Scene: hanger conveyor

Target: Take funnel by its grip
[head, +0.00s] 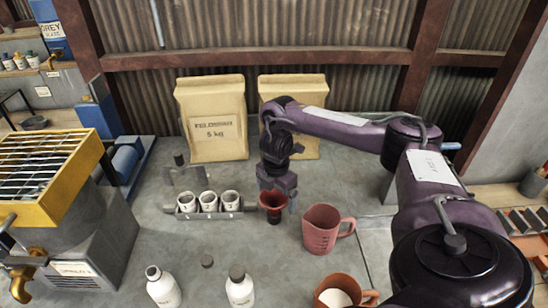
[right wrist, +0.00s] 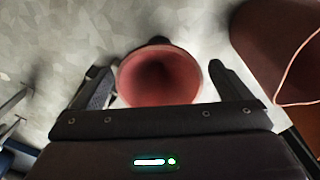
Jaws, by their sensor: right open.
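The funnel (head: 273,201) is dark red with a wide round mouth and stands upright below my right gripper, between the cup rack and the red jug. In the right wrist view, the funnel (right wrist: 159,78) shows its open mouth between the two fingers, with a small dark part at its far rim. My right gripper (head: 282,196) points down at it; its jaws (right wrist: 160,70) are open, one finger on each side of the funnel. I cannot tell whether either finger touches it. My left gripper is not in view.
A red jug (head: 322,230) stands close right of the funnel. A rack (head: 185,214) with three white cups is to the left. White bottles (head: 163,289) and a brown mug (head: 341,286) stand in front. Paper sacks (head: 212,125) stand behind. Some bench between is bare.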

